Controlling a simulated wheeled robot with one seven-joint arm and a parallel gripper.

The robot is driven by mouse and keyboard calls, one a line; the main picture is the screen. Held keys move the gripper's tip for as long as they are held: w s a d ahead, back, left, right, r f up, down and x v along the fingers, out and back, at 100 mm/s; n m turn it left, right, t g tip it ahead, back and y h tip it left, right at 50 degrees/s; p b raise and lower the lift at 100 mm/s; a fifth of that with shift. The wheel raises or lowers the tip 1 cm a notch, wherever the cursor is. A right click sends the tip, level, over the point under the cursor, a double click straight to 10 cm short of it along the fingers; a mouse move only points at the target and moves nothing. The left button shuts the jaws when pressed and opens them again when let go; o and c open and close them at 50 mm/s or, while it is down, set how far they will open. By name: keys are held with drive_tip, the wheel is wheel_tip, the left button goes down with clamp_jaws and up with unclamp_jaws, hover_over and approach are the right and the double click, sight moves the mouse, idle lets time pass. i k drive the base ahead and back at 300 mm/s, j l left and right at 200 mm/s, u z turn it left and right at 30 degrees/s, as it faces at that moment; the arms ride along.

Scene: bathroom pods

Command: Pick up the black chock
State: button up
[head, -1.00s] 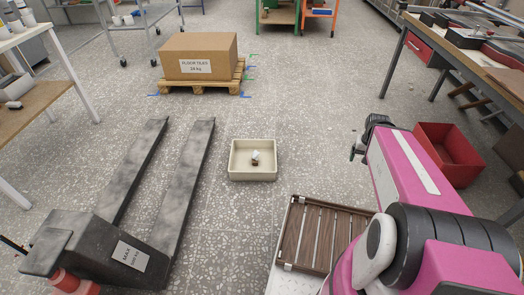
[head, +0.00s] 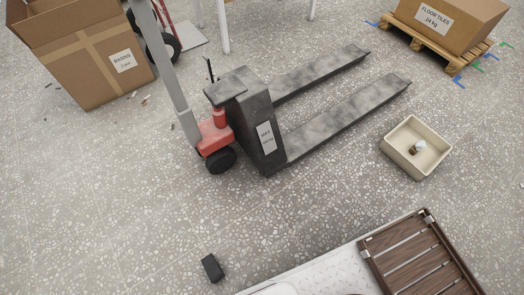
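The black chock (head: 212,268) is a small dark block lying on the speckled floor, near the bottom of the head view and left of centre. It stands apart from other things, with bare floor around it. My gripper is not in view now, so whether it holds anything is hidden.
A pallet jack (head: 262,125) with black forks and a red base stands beyond the chock. A cream bin (head: 398,158) sits to the right. A slatted wooden rack (head: 412,262) is at lower right. A large cardboard box (head: 85,60) stands at upper left. Floor around the chock is clear.

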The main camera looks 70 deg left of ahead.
sight(215, 273)
drive_tip(key=u, duration=5.2)
drive_tip(key=k+l+u, duration=0.1)
drive_tip(key=k+u, duration=0.35)
drive_tip(key=k+j+u, duration=0.1)
drive_tip(key=k+u, duration=0.35)
drive_tip(key=k+j, duration=0.15)
drive_tip(key=k, duration=0.3)
drive_tip(key=k+j+u, duration=0.1)
drive_tip(key=k, duration=0.3)
drive_tip(key=i+l, duration=0.1)
drive_tip(key=l+u, duration=0.05)
